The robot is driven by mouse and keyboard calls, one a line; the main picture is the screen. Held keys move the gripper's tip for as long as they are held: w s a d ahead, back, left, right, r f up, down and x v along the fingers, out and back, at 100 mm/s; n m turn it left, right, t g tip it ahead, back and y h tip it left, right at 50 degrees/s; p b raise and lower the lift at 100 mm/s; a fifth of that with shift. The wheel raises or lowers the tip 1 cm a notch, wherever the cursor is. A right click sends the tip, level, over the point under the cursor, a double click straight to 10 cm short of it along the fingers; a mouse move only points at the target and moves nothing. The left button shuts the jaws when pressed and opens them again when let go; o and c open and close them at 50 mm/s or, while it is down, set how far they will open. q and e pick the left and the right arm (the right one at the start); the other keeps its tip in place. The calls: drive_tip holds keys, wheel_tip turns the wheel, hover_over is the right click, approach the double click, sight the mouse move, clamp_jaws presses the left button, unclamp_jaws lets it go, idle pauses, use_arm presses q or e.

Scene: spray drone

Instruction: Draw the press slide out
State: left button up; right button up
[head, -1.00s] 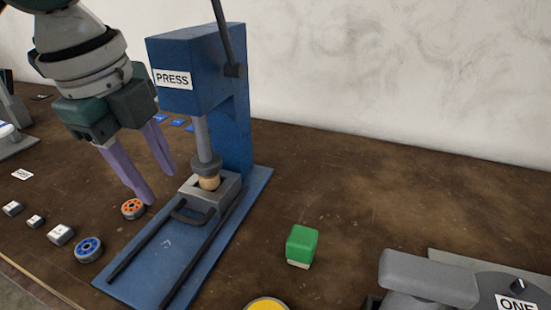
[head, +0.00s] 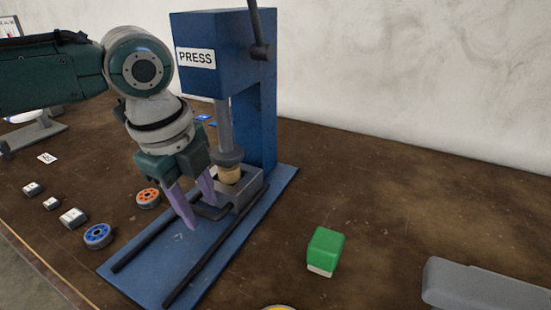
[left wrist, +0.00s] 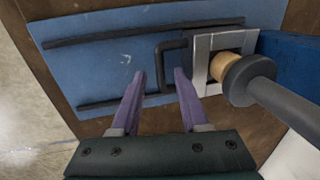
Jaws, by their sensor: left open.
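The blue press (head: 215,55) with its PRESS label stands on a blue base plate with two dark rails. The grey press slide (head: 248,192) sits under the ram at the rear of the rails, with a tan round piece (head: 230,175) on it beneath the ram. The slide's dark handle (head: 214,211) faces the front; it also shows in the left wrist view (left wrist: 161,65). My left gripper (head: 202,214) is open, its purple fingers pointing down close to the handle. In the left wrist view the handle lies ahead of the fingertips, between the fingers' lines, and looks ungrasped. My right gripper is not in view.
A green block (head: 325,250) stands right of the press. An orange-topped disc (head: 148,198), a blue-topped disc (head: 98,236) and several small metal blocks (head: 73,218) lie to the left. A grey object (head: 480,287) is at lower right.

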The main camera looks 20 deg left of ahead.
use_arm(q)
drive_tip(key=shift+c, duration=0.2)
clamp_jaws()
idle(1.1)
